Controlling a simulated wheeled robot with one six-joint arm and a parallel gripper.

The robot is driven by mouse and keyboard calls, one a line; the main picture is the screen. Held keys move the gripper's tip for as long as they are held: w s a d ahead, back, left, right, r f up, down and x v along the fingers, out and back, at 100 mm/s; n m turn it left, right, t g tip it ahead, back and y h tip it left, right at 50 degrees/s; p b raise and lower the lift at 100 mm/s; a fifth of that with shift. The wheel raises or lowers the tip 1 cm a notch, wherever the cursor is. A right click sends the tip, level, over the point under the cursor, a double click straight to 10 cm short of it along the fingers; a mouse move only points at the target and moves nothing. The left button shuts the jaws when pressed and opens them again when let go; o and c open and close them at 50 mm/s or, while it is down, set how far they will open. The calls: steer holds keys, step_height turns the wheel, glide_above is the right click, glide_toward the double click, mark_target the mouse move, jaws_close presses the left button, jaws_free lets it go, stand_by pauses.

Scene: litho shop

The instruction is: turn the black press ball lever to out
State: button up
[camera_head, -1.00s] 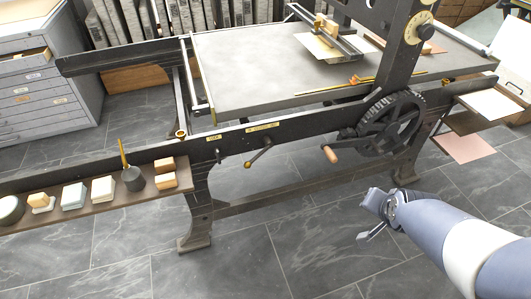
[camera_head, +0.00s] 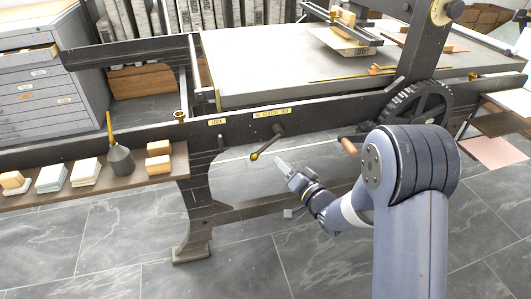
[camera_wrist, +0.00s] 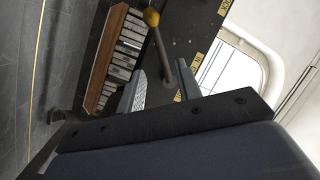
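The ball lever (camera_head: 267,144) is a dark rod with a yellow, brass-like ball at its end. It sits on the front of the black press beam and slants down and left from its pivot, under a yellow label plate (camera_head: 272,113) whose words are hard to read. In the wrist view, the lever rod (camera_wrist: 160,45) shows ahead, its pivot end between my two fingers in the picture. My gripper (camera_head: 285,188) is open and empty, low and a little right of the ball, apart from it. It also shows in the wrist view (camera_wrist: 161,84).
A small dark handle (camera_head: 220,145) hangs under a LOCK plate (camera_head: 217,122) left of the lever. A wood-handled crank (camera_head: 348,146) and gear wheel (camera_head: 420,102) are to the right. A shelf (camera_head: 130,185) with blocks and an oil can (camera_head: 120,158) juts out at left.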

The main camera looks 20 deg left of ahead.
mark_target(265, 147)
steer(key=b+x, duration=0.2)
steer(key=x, duration=0.8)
steer(key=shift+w+a, duration=0.15)
steer(key=shift+a, duration=0.05)
jaws_close()
stand_by(0.3)
